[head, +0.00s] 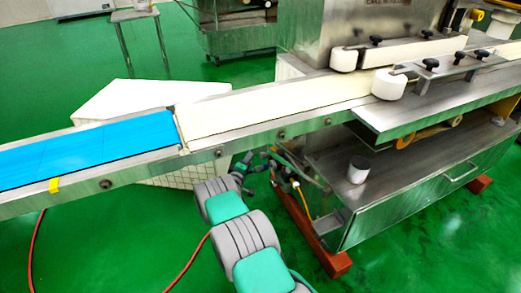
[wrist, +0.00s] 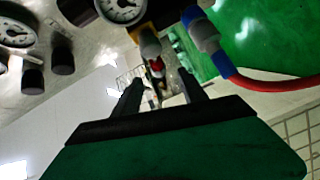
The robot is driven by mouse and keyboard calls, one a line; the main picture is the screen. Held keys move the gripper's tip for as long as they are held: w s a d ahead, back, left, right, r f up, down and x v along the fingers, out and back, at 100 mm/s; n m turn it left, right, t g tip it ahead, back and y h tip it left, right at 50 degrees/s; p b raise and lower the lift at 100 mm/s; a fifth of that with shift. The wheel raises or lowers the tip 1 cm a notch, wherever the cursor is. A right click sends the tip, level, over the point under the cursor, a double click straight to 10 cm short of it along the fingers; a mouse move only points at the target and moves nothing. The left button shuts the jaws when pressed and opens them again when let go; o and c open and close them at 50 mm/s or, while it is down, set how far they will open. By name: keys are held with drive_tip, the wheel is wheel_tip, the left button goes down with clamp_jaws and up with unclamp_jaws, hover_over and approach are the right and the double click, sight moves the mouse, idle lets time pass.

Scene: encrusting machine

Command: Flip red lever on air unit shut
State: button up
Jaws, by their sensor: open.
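In the wrist view, the small red lever (wrist: 157,67) shows beyond my gripper (wrist: 160,79), below a yellowish fitting of the air unit (wrist: 150,45). It appears in the gap between my two dark fingers, which are apart and hold nothing. I cannot tell how far the lever is from the fingertips or how it is turned. In the head view, my gripper (head: 249,163) is low, beneath the conveyor edge near the machine's left end. The lever is too small to make out there.
In the wrist view, pressure gauges (wrist: 122,8) and dark knobs (wrist: 62,58) sit at upper left. A blue fitting (wrist: 205,38) with a red hose (wrist: 268,82) is close on the right. In the head view, the conveyor (head: 230,118) passes above my arm, beside the steel cabinet (head: 400,205).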

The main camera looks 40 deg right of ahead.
sight(258, 149)
drive_tip(key=b+x, duration=0.1)
drive_tip(key=x, duration=0.1)
drive_tip(key=b+x, duration=0.1)
drive_tip(key=x, duration=0.2)
drive_tip(key=s+b+x, duration=0.1)
drive_tip(key=x, duration=0.2)
drive_tip(key=shift+d+b, duration=0.2)
drive_tip(key=shift+b, duration=0.15)
drive_tip(key=shift+w+d+r, duration=0.1)
drive_tip(key=shift+w+d, duration=0.05)
drive_tip(key=shift+c, duration=0.3)
clamp_jaws()
idle(0.4)
